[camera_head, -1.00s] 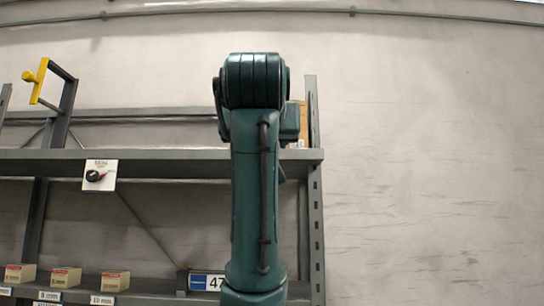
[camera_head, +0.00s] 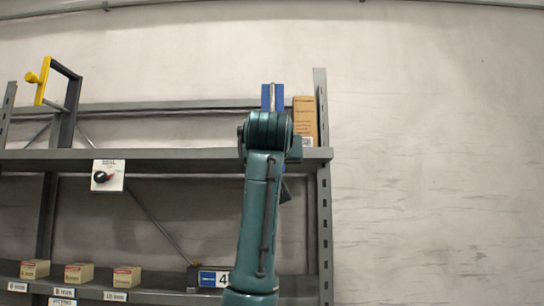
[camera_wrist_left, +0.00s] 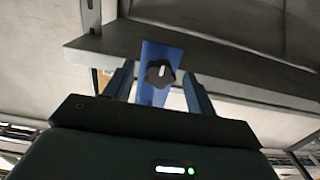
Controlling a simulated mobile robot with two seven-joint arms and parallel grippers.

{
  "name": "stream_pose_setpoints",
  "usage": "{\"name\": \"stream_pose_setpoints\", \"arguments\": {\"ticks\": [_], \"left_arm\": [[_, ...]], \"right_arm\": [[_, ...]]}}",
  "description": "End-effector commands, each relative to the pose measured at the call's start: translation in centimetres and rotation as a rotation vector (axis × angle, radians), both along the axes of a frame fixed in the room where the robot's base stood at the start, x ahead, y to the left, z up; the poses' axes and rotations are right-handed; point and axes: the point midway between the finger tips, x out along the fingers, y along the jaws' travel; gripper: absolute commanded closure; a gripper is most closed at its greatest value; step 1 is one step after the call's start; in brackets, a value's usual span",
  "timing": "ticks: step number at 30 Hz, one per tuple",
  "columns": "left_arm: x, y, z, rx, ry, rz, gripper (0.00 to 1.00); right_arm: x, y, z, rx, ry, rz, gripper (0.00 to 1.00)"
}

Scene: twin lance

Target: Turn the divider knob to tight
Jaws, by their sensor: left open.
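A blue divider plate (camera_head: 266,98) stands on the upper shelf, above the top of my arm in the head view. In the left wrist view the blue divider (camera_wrist_left: 152,54) carries a black lobed knob (camera_wrist_left: 160,75) with a white mark that looks close to upright. My left gripper (camera_wrist_left: 158,70) is open, with one finger on each side of the knob in the picture. I cannot tell whether the fingers touch it. In the head view my arm hides the knob and the gripper. My right gripper is not in view.
The grey upper shelf (camera_head: 180,154) carries a cardboard box (camera_head: 305,118) beside the divider. A white panel with a black and red dial (camera_head: 108,176) hangs on its edge. A yellow-handled frame (camera_head: 65,100) stands at left. Small boxes (camera_head: 78,272) sit on the lower shelf.

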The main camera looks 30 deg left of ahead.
Motion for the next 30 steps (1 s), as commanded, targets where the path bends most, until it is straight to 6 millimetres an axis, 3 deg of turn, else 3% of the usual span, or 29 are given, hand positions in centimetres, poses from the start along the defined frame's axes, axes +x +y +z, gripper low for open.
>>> {"name": "stream_pose_setpoints", "arguments": {"ticks": [17, 30], "left_arm": [[-0.05, -0.02, 0.02, 0.000, 0.000, 0.000, 0.88], [-0.07, 0.05, 0.03, 0.090, 0.055, 0.001, 0.88]], "right_arm": [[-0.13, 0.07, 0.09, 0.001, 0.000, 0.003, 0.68], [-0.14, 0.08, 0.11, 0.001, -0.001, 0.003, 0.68]]}}
